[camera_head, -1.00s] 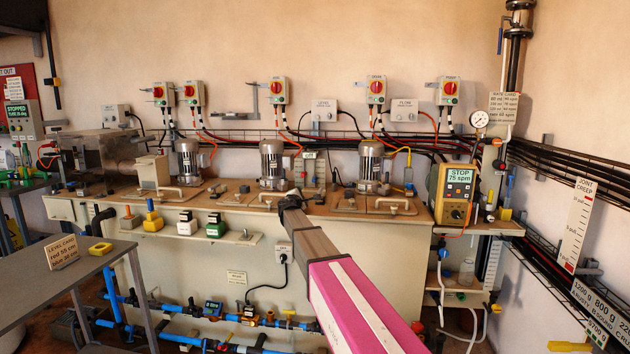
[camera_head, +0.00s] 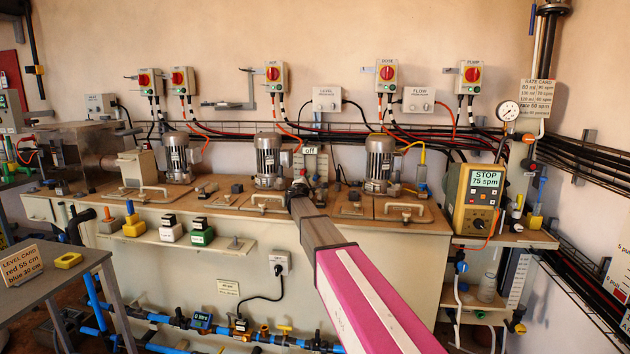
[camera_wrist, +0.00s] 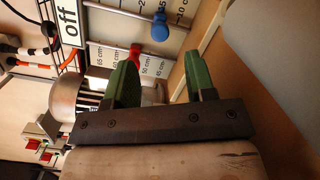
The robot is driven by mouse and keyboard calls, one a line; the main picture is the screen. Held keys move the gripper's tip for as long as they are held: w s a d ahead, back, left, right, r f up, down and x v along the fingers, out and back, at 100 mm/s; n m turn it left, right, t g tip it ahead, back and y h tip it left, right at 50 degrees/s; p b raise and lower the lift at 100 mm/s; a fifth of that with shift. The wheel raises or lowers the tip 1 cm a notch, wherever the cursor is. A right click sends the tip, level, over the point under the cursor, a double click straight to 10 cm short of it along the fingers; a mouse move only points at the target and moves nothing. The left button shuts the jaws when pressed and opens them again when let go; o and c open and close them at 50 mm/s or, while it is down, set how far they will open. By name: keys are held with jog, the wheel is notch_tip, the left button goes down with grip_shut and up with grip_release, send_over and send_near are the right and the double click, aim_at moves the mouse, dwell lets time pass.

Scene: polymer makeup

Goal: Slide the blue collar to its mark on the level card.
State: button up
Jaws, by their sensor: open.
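The blue collar (camera_wrist: 160,28) sits on a thin rod beside a white centimetre scale in the wrist view. A red collar (camera_wrist: 136,52) sits on a parallel rod, by a scale with marks from about 65 to 45 cm. The level card (camera_head: 22,265) on the left table reads red 55 cm, blue 30 cm. My gripper (camera_wrist: 160,80) is open, its green fingers apart with nothing gripped between them. The fingers point toward the scales, with the blue collar beyond and apart from them. In the head view, my gripper (camera_head: 299,187) is small, in front of the scale board (camera_head: 311,166).
A sign reading "off" (camera_wrist: 71,33) is beside the scales. Motors (camera_head: 268,160) and (camera_head: 379,163) stand on the bench (camera_head: 330,208) either side of my gripper. A tan wall or panel edge (camera_wrist: 205,45) runs close to the right finger.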

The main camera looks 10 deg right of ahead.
aim_at(314, 180)
jog(key=x, duration=0.7)
jog(key=shift+w, duration=0.1)
jog(key=shift+d, duration=0.1)
